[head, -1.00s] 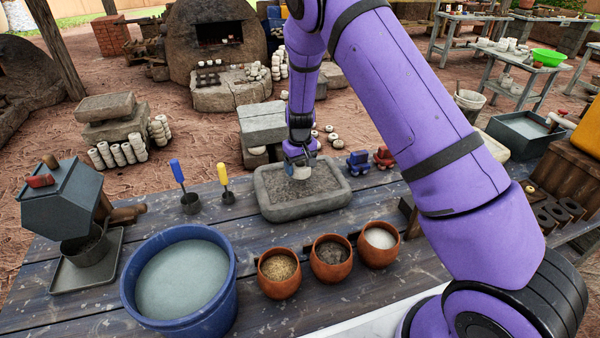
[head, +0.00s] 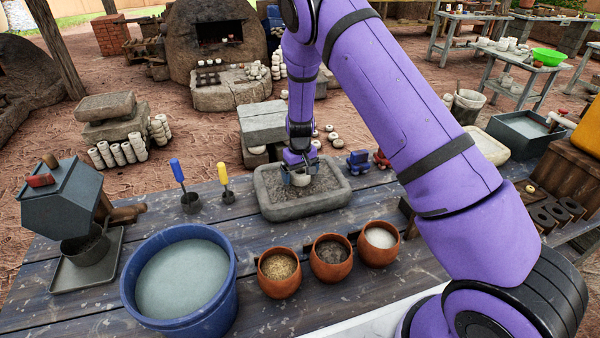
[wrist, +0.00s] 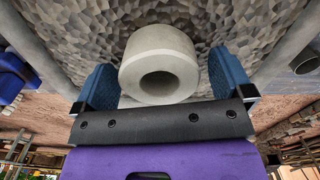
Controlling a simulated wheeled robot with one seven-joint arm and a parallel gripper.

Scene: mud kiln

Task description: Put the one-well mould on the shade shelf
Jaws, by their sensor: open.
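A pale grey round block with a single round hollow, which looks like the one-well mould (wrist: 160,62), is in the stone trough (head: 335,199). In the wrist view it lies between the two blue fingers of my gripper (wrist: 164,84), with a gap showing at the right finger. In the head view my gripper (head: 299,172) is low over the trough and partly hides the mould. My gripper is open. I cannot tell which surface is the shade shelf.
Three clay pots (head: 331,259) and a blue bucket (head: 180,285) stand in front of the trough. Two scoops (head: 190,202) stand left of it, and a blue toy truck (head: 358,162) sits at its right. Workbenches (head: 513,92) stand far right.

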